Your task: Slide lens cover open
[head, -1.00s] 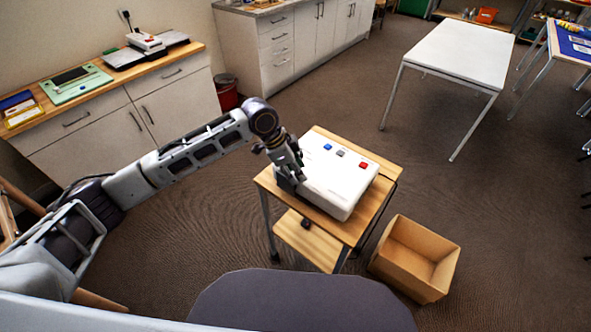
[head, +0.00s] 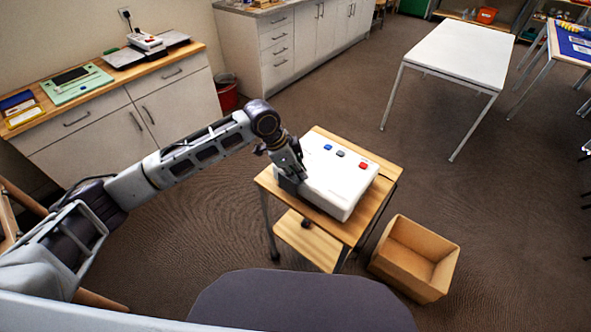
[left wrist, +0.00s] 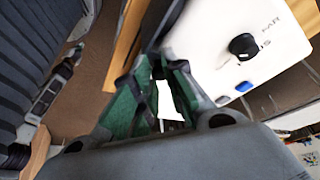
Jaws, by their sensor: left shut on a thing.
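A white projector-like box (head: 340,184) with blue, grey and red buttons sits on a small wooden cart. In the left wrist view the white box (left wrist: 224,36) shows a black knob and a blue button. My left gripper (head: 291,180) is at the box's left end, pointing down. In the left wrist view its green-padded fingers (left wrist: 155,85) are close together beside the box edge. It is shut on the lens cover, which the fingers mostly hide; how far the cover stands open cannot be told. My right gripper is not in view.
The wooden cart (head: 372,212) has a narrow bare top around the box and a lower shelf. An open cardboard box (head: 413,284) stands on the floor to its right. A white table (head: 462,52) stands farther back. The floor between is clear.

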